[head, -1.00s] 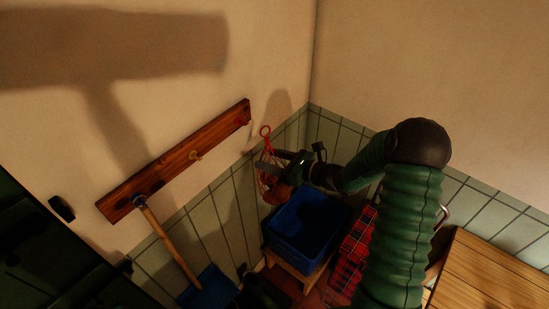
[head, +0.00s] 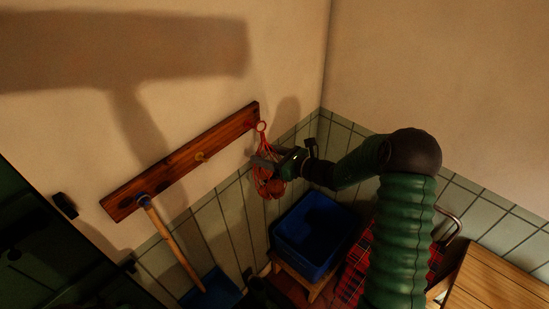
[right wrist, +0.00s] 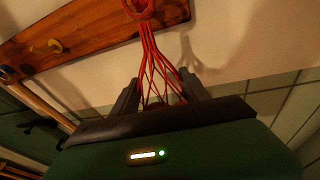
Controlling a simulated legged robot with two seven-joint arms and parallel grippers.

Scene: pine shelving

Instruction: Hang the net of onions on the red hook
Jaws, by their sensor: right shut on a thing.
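The net of onions (head: 268,186) is red mesh with brownish onions and a red ring (head: 261,127) on top. My right gripper (head: 268,163) is shut on the net's gathered strands below the ring; the onions hang beneath. The strands (right wrist: 150,55) run up between the fingers (right wrist: 158,95) in the right wrist view. The red hook at the right end of the wooden rack (head: 180,163) is largely hidden by the ring in the head view. The ring overlaps that end; I cannot tell whether it is around the hook. My left gripper is not in view.
The rack also has a yellow hook (head: 201,157) and a long-handled tool (head: 172,240) hanging at its left end. A blue crate (head: 312,235) stands on a wooden stool below the net. Red tartan fabric (head: 354,265) and a slatted wooden table (head: 495,275) are at right.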

